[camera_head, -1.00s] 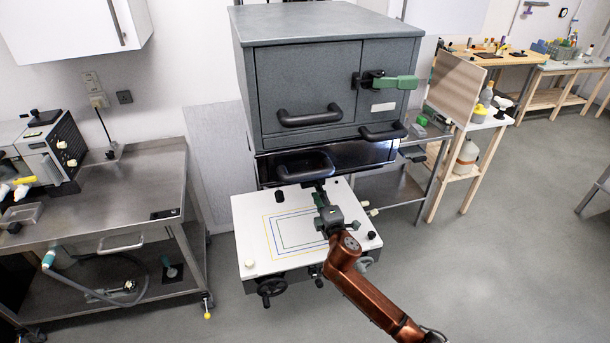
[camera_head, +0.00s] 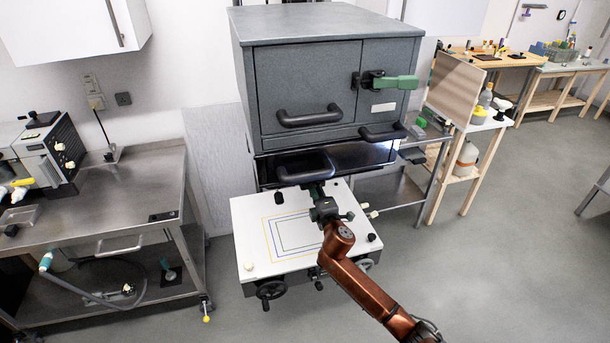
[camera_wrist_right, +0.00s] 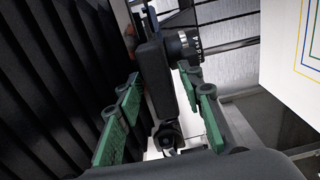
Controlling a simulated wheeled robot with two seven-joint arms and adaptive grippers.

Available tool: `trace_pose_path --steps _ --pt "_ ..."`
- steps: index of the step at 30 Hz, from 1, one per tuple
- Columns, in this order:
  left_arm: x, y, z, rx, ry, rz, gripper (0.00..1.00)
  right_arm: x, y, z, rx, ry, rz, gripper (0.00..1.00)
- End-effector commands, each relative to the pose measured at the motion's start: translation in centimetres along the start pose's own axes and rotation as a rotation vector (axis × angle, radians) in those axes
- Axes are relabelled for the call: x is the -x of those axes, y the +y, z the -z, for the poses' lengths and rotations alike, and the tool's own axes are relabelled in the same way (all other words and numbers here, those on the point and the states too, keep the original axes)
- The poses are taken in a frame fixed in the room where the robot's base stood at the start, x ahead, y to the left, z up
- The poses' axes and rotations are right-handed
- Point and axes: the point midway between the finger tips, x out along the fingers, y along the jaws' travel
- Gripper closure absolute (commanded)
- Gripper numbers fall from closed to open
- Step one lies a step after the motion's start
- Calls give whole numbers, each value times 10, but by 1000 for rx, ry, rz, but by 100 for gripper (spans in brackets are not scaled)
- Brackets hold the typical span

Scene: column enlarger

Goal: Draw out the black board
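The black board (camera_head: 350,157) is a glossy dark panel lying flat under the grey enlarger head (camera_head: 300,80). A dark loop handle (camera_head: 304,167) sits at its front. My right gripper (camera_head: 316,188) is just below and in front of this handle. In the right wrist view my right gripper (camera_wrist_right: 163,112) is open, its green pads apart. A black bar (camera_wrist_right: 153,75), apparently the handle, stands between and beyond the pads. I cannot tell whether either pad touches it. The right arm hides part of the area below the handle. My left gripper is not in view.
A white baseboard (camera_head: 255,215) with coloured frame lines lies below, with black handwheels (camera_head: 270,290) at its front. Two more handles (camera_head: 310,117) are on the head above. A ribbed black surface (camera_wrist_right: 50,80) is close on the left in the wrist view. A steel cart (camera_head: 130,190) stands left.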

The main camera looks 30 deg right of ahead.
Motion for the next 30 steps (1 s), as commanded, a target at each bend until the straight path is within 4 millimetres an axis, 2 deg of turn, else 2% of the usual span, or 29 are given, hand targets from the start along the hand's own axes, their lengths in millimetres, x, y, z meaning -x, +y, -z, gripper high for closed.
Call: trace_pose_path --steps 27,30 --pt "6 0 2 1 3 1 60 0 0 0 0 0 0 65" --pt "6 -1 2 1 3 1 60 0 0 0 0 0 0 71"
